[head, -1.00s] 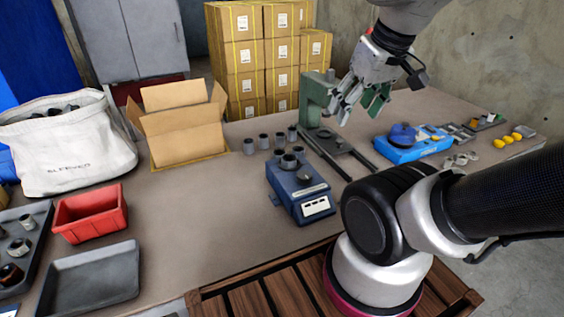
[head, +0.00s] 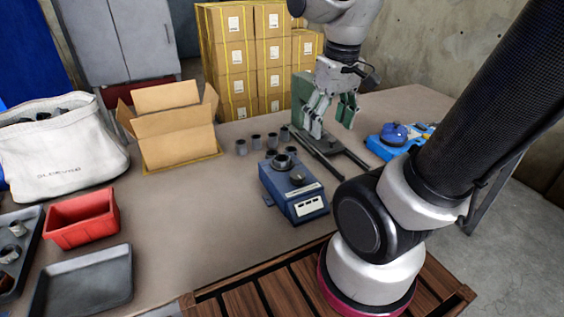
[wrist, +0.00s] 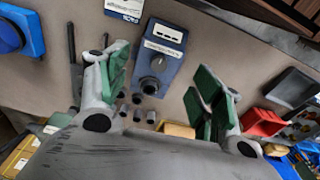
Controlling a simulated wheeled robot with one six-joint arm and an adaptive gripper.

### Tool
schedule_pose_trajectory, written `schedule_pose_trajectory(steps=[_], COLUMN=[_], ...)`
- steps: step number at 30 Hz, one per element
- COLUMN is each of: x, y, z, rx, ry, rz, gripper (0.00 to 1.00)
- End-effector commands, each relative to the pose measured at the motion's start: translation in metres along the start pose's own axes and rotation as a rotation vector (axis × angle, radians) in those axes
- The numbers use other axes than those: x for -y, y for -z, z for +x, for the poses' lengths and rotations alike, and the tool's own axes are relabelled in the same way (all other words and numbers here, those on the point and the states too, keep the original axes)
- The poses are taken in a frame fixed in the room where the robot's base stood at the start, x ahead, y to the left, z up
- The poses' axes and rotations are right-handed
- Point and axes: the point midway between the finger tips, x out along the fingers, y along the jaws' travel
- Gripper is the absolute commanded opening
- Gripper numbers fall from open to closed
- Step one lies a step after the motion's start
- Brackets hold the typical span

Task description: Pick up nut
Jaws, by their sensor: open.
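My gripper (head: 332,116) is open and empty, pointing down above the black rails of the green fixture in the head view. In the wrist view its green-padded fingers (wrist: 160,62) are spread wide, with the blue device between them. I cannot tell for sure which part is the nut. Several small grey cylinders (head: 256,141) stand behind the blue device (head: 292,187), left of the gripper; they also show in the wrist view (wrist: 150,117). A dark ring-like part (head: 283,161) sits on the device. The small rings seen earlier at the right are not visible in the head view now.
A green fixture (head: 302,96) stands behind the gripper. An open carton (head: 178,137), red bin (head: 81,219), grey tray (head: 83,283) and white bag (head: 62,158) are at left.

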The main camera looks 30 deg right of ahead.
Motion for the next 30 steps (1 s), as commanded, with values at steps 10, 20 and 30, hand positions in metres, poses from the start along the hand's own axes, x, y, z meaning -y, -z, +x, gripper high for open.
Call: schedule_pose_trajectory(steps=[10,20,30], x=[0.011,0.017,0.017], y=[0.091,0.169,0.178], z=[0.097,0.144,0.154], rx=[0.209,0.124,0.084], ry=[0.048,0.078,0.072], rz=[-0.478,-1.149,-1.428], gripper=[0.66,0.66,0.66])
